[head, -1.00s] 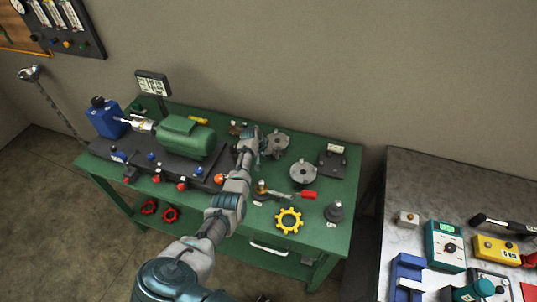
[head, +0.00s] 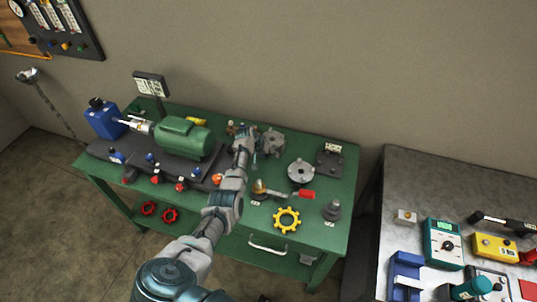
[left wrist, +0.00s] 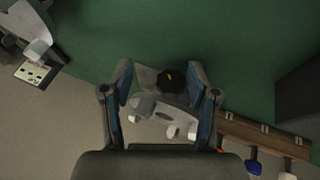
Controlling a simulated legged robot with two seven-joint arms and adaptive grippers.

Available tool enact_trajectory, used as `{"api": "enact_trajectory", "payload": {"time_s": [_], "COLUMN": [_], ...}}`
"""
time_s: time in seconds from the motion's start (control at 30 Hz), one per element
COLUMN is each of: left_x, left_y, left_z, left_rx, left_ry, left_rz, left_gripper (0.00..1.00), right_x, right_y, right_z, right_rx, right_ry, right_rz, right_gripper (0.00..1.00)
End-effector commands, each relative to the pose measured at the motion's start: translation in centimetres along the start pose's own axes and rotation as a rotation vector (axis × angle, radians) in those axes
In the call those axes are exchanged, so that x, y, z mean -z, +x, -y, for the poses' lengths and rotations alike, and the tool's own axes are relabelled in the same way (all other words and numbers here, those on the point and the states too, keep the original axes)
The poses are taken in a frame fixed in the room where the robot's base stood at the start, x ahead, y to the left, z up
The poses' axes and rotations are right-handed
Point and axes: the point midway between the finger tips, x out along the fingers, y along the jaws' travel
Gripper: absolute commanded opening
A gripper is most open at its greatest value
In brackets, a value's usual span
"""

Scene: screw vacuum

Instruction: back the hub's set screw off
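My left gripper (head: 245,140) is over the green bench, just right of the green motor (head: 185,137). In the left wrist view its fingers (left wrist: 162,95) stand apart. A round black part with a yellow mark (left wrist: 171,80) and a pale grey part (left wrist: 165,118) show between them; I cannot tell whether the fingers touch either. A grey hub-like part (head: 272,143) is close to the right of the gripper in the head view. Another grey round flange (head: 300,171) lies nearer the front. No set screw can be made out. My right gripper is not in view.
A yellow ring (head: 287,219), a red-handled tool (head: 305,194) and a dark stepped part (head: 331,211) lie on the right of the green bench (head: 340,185). A blue unit (head: 103,119) stands at its left. A grey side table (head: 390,180) holds several instruments.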

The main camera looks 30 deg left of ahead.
Motion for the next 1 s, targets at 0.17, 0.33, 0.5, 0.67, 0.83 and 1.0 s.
{"api": "enact_trajectory", "payload": {"time_s": [0.17, 0.33, 0.5, 0.67, 0.83, 1.0], "left_x": [0.1, 0.1, 0.0, 0.0, 0.0, 0.0], "left_y": [-0.1, -1.0, -3.4, -7.0, -10.2, -11.7], "left_z": [0.2, 0.2, -0.1, -0.5, -0.6, -0.5], "left_rx": [-0.001, 0.000, 0.004, 0.007, 0.006, 0.005], "left_ry": [-0.002, -0.002, 0.001, 0.003, 0.002, 0.001], "left_rz": [-0.001, -0.002, -0.005, -0.007, -0.005, -0.001], "left_gripper": [0.59, 0.59, 0.59, 0.59, 0.59, 0.59], "right_x": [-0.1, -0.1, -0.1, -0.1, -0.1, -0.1], "right_y": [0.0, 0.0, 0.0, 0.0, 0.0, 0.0], "right_z": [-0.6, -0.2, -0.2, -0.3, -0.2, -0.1], "right_rx": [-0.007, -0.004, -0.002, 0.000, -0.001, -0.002], "right_ry": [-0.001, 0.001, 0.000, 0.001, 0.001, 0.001], "right_rz": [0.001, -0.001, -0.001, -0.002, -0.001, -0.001], "right_gripper": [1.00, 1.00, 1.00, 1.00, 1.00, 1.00]}}
